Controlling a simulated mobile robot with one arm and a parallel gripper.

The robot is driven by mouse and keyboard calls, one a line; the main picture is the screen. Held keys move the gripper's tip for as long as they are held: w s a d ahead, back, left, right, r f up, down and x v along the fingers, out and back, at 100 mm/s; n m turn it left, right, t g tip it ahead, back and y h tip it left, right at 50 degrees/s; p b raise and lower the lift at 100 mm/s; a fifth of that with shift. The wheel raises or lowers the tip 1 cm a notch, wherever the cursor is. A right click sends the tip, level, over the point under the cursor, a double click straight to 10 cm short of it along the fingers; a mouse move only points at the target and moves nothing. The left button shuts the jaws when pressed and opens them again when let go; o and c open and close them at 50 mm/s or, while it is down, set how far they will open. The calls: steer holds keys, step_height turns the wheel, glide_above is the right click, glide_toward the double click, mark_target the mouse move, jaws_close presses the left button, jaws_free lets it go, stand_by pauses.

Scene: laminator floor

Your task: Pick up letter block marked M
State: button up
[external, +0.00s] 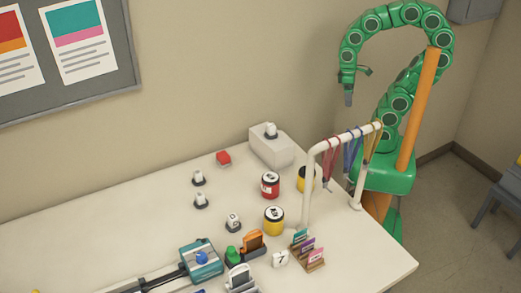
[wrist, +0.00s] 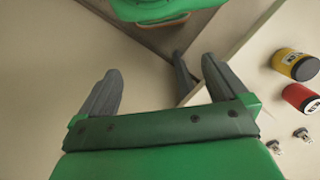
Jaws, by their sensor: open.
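No block with a readable M shows in either view. A small white block (external: 280,259) with a dark mark like a 7 lies near the front of the table. Another white piece (external: 233,220) with a dark mark sits on a dark base to its upper left, its mark too small to read. My gripper (external: 348,98) hangs high above the back right of the table, far from both pieces. In the wrist view my gripper (wrist: 160,68) has its two fingers wide apart with nothing between them.
A white rack (external: 309,190) with hanging straps stands at the table's right. Near it are a red can (external: 270,184), a yellow can (external: 274,220) and a card holder (external: 309,256). A teal device (external: 201,260) stands at the front. The table's left part (external: 90,235) is clear.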

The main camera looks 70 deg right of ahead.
steer(key=c, duration=0.7)
